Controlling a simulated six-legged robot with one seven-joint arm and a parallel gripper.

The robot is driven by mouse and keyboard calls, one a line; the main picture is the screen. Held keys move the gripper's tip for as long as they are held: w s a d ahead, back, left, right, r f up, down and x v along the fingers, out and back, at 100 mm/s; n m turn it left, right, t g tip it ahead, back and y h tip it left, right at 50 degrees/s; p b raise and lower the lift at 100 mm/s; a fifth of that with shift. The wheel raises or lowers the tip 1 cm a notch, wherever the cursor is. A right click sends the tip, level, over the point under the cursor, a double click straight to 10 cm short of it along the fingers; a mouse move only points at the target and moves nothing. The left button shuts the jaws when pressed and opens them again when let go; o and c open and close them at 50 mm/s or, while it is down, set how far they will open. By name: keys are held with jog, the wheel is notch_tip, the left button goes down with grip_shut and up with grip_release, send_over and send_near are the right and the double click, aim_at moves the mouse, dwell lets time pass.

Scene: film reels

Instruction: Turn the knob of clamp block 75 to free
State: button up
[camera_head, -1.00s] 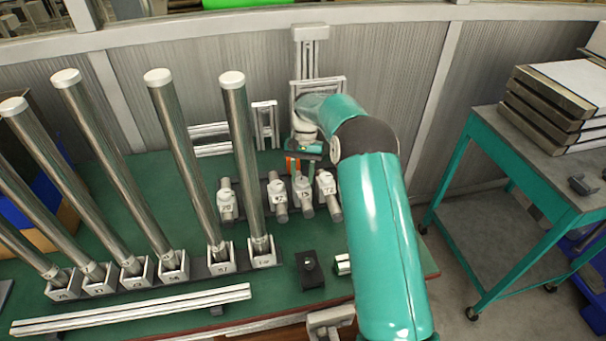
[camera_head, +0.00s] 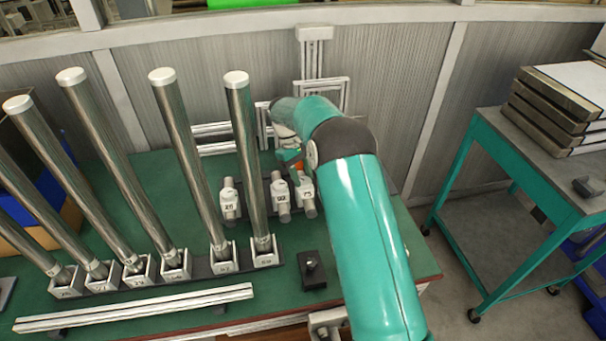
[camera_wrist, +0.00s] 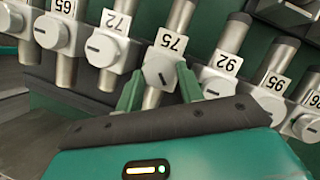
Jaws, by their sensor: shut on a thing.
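Clamp block 75 (camera_wrist: 171,42) is in the middle of the wrist view, with a white label and a pale knob (camera_wrist: 158,71) bearing a slanted dark mark. My gripper (camera_wrist: 160,87) has its two green fingers on either side of this knob and is shut on it. In the head view, clamp block 75 (camera_head: 306,195) stands at the right end of the visible blocks. There, my arm hides most of the gripper and its contact with the knob.
Tall steel posts (camera_head: 245,150) rise from the green table (camera_head: 130,190) on the left. A small black block (camera_head: 312,272) lies in front. A teal cart (camera_head: 535,165) stands at the right.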

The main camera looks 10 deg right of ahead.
jog(key=n, duration=0.2)
jog(key=n+t+h, duration=0.1)
jog(key=n, duration=0.2)
jog(key=shift+s+a+h, duration=0.2)
jog(key=shift+h, duration=0.1)
jog(key=shift+s+n+t, duration=0.15)
jog(key=shift+n+t, duration=0.75)
jog(key=shift+n, duration=1.2)
jog(key=o, duration=1)
jog(key=shift+h, duration=0.3)
jog(key=v, duration=1.4)
jog(key=shift+s+d, duration=0.1)
jog(key=shift+s, duration=0.05)
